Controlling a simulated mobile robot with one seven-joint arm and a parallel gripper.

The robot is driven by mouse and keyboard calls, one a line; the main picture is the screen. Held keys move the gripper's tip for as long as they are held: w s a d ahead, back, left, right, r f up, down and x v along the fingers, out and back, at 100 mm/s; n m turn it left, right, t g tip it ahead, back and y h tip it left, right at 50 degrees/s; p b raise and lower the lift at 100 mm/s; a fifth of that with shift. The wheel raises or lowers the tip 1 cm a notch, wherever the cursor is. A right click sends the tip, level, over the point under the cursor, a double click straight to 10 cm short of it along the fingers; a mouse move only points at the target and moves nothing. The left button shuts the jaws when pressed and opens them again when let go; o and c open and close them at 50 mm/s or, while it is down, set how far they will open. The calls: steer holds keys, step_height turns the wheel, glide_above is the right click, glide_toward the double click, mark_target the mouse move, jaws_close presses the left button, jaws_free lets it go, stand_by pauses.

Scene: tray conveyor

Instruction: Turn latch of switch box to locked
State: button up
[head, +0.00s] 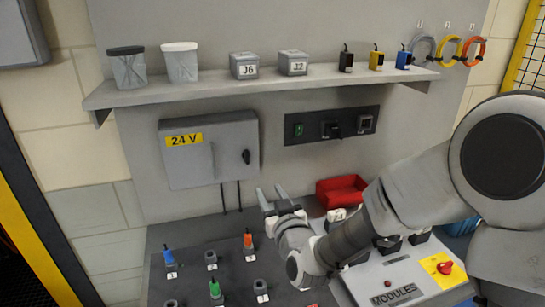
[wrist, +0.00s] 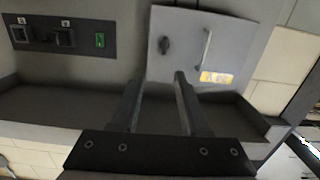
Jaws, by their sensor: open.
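The switch box (head: 186,172) is a grey wall cabinet with a yellow 24 V label (head: 184,139) and a closed door. Its latch (head: 246,157) is a small black knob on the right side of the door, looking roughly upright. In the wrist view, which looks upside down, the box (wrist: 190,62) is ahead and the latch (wrist: 165,44) lies just beyond the fingertips. My gripper (head: 272,191) is open and empty, below and right of the box, apart from the latch. Both fingers (wrist: 157,80) show in the wrist view.
A dark socket panel (head: 294,141) is on the wall right of the box. A shelf (head: 215,88) with cups and small boxes runs above. Below are a dark peg board (head: 191,258), a red bin (head: 342,189) and a MODULES panel (head: 375,284). Space before the door looks clear.

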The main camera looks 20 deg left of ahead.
steer(key=a, duration=0.1)
steer(key=p, duration=0.4)
glide_toward(248, 157)
steer(key=shift+t+y, duration=0.3)
steer(key=x, duration=0.8)
steer(key=shift+w+a+f, duration=0.2)
steer(key=shift+f, duration=0.2)
steer(key=shift+c, duration=0.3)
jaws_close()
